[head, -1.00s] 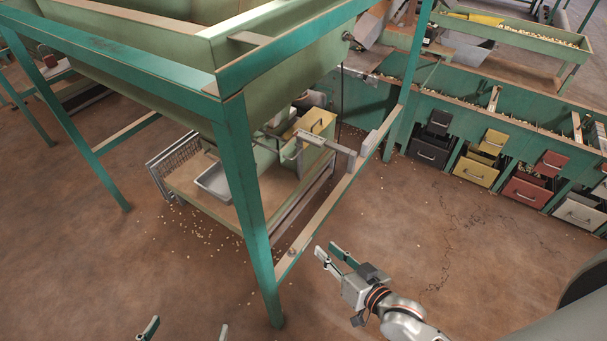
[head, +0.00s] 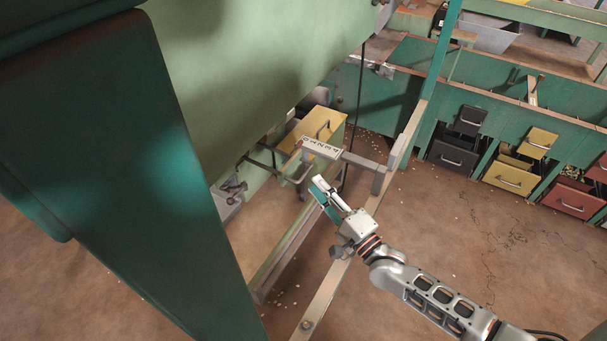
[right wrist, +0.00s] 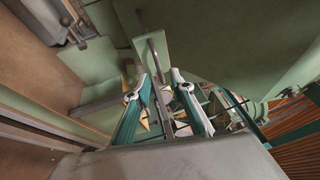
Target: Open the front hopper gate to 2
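The large pale green hopper (head: 260,60) hangs in a teal frame in the head view. Under its edge, a dark gate rod (head: 262,168) runs out towards a hooked end. A pale marked scale plate (head: 321,148) sits beside it on a grey bracket (head: 362,162); its marks are too small to read and the gate setting cannot be told. My right gripper (head: 321,188) is just in front of and below the plate. In the right wrist view the right gripper (right wrist: 160,76) has its fingers apart, with a grey bar (right wrist: 155,58) showing between and beyond them; contact cannot be told. My left gripper is out of view.
A thick teal frame leg (head: 110,150) fills the left foreground. A yellow bin (head: 325,125) stands behind the plate. Coloured drawers (head: 515,175) line the far bench. The floor at right is clear.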

